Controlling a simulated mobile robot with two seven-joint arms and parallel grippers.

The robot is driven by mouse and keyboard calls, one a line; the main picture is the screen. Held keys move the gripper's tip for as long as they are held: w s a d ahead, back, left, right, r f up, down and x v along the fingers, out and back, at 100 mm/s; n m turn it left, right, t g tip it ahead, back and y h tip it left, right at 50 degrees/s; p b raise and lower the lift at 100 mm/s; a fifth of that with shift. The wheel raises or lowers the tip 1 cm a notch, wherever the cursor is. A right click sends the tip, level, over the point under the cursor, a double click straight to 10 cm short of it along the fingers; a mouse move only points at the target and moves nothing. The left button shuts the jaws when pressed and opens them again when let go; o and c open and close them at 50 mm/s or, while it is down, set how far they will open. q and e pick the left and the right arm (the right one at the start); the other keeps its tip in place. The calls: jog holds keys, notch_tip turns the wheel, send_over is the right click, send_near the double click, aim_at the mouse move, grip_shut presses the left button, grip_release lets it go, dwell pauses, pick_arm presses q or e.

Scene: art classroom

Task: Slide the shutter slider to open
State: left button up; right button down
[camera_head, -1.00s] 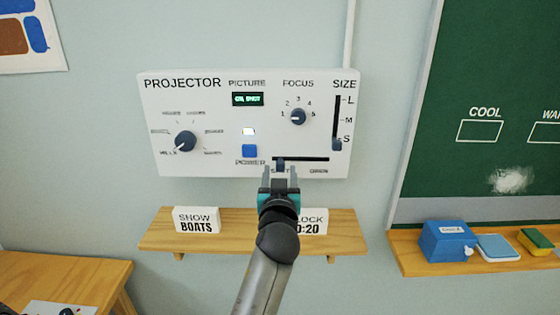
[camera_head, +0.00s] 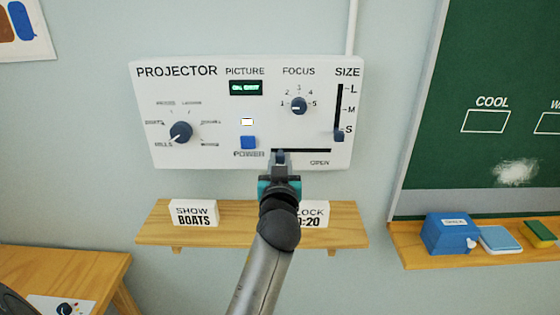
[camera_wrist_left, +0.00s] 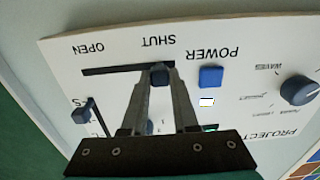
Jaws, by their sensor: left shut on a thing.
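The white projector panel (camera_head: 215,120) is on the wall, with a dark horizontal shutter slot (camera_head: 315,151). The shutter slider knob (camera_wrist_left: 159,72) is at the SHUT end of the slot in the left wrist view, where the picture is turned upside down. My left gripper (camera_head: 280,160) is shut on this knob, with a finger on each side of it. The OPEN label (camera_head: 319,163) is at the slot's right end in the head view. The SHUT label is hidden there behind my gripper. My right gripper is not in view.
The panel also has a blue POWER button (camera_head: 248,142), a FOCUS knob (camera_head: 299,105), a SIZE slider (camera_head: 339,135) and a picture dial (camera_head: 181,131). A wooden shelf (camera_head: 243,241) with two white signs is below. A chalkboard (camera_head: 490,70) is to the right.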

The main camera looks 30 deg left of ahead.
pick_arm(q)
grip_shut()
dwell(0.9)
